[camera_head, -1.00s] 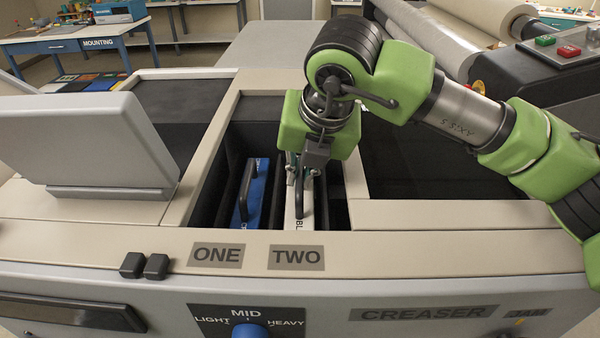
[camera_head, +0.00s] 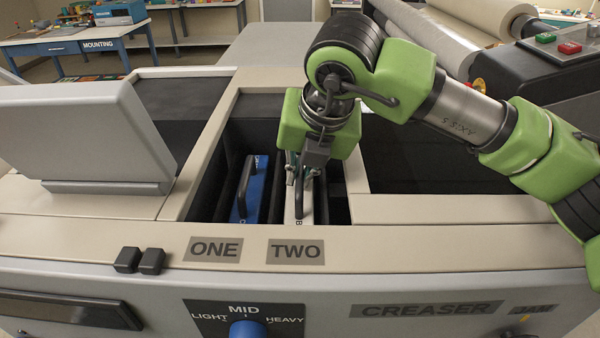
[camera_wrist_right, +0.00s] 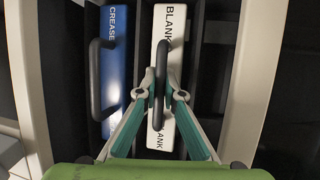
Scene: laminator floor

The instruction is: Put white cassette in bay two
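The white cassette (camera_head: 294,202), marked BLANK, stands upright in the slot behind the TWO label (camera_head: 296,252). It also shows in the right wrist view (camera_wrist_right: 163,54), with a black handle along its top. My right gripper (camera_head: 304,172) is over it, and its fingers (camera_wrist_right: 161,78) are closed in on both sides of the handle. The lower part of the cassette is hidden inside the slot, so I cannot tell whether it touches the bottom. My left gripper is not in view.
A blue cassette (camera_head: 257,188) with a black handle stands in the slot behind the ONE label (camera_head: 214,249). Dark dividers and a beige frame (camera_head: 400,208) edge the slots closely. A grey raised panel (camera_head: 85,135) stands at left.

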